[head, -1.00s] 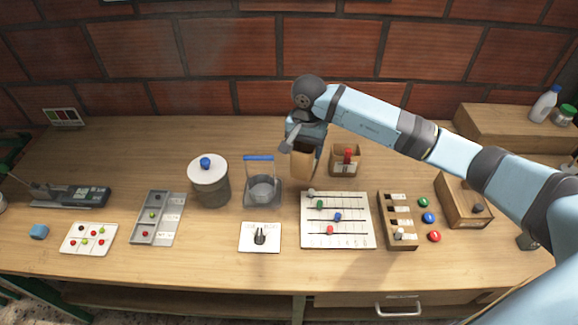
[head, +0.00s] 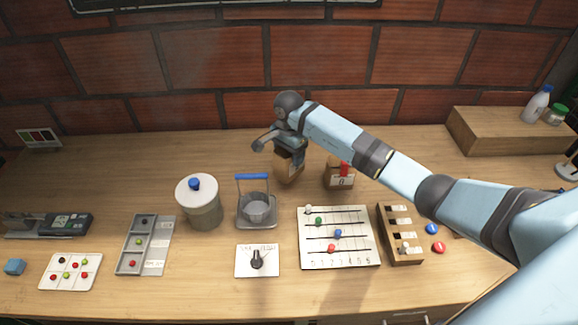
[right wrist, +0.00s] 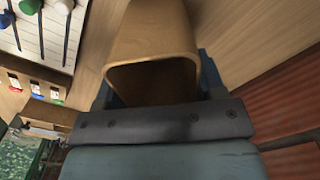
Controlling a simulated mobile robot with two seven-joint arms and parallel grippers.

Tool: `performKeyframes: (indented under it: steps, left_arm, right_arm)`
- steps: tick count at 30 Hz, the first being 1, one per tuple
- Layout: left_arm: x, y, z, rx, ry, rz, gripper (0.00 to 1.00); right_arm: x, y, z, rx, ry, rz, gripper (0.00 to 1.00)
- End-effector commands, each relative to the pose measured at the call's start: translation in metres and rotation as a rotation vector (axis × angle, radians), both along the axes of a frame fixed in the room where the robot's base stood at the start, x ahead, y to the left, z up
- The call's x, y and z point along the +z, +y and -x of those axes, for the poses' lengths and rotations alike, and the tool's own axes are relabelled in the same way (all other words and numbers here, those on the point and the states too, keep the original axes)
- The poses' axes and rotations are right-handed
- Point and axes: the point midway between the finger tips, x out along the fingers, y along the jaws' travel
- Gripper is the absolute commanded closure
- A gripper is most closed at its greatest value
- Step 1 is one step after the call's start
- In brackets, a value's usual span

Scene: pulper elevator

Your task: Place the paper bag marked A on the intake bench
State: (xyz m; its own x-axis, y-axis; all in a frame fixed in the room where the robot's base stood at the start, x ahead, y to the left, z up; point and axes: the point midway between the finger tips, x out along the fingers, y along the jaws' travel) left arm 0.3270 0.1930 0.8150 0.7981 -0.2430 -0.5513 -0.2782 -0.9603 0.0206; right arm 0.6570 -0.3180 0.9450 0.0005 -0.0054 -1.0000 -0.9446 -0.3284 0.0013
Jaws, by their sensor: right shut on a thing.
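A brown paper bag (head: 288,168) is at the back middle of the wooden bench in the head view, behind the handled basket and the slider board. My right gripper (head: 290,152) is shut on it from above. In the right wrist view the bag (right wrist: 152,32) fills the space between the fingers, its open mouth facing the camera. No letter shows on the bag's visible sides. I cannot tell whether its base touches the bench (head: 110,175). My left gripper does not show.
A blue-handled basket (head: 256,212), a lidded pot (head: 199,204), a small box with a red piece (head: 340,178) and a slider board (head: 338,238) stand near the bag. A raised wooden block (head: 500,138) is at the back right.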

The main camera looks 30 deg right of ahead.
Motion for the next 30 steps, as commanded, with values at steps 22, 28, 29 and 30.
performKeyframes:
  steps: [22, 28, 29, 30]
  left_arm:
    - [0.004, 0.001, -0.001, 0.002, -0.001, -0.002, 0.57]
    - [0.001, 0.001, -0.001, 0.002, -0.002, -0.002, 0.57]
    - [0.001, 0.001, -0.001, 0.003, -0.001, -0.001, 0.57]
    - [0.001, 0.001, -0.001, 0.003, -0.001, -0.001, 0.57]
  right_arm:
    - [-0.060, 0.000, 0.000, 0.001, -0.002, 0.000, 0.65]
    - [-0.063, -0.001, 0.000, 0.000, -0.003, 0.001, 0.32]
    - [-0.063, -0.001, 0.000, 0.000, -0.002, 0.000, 0.25]
    - [-0.063, 0.000, 0.000, 0.000, -0.001, 0.001, 0.16]
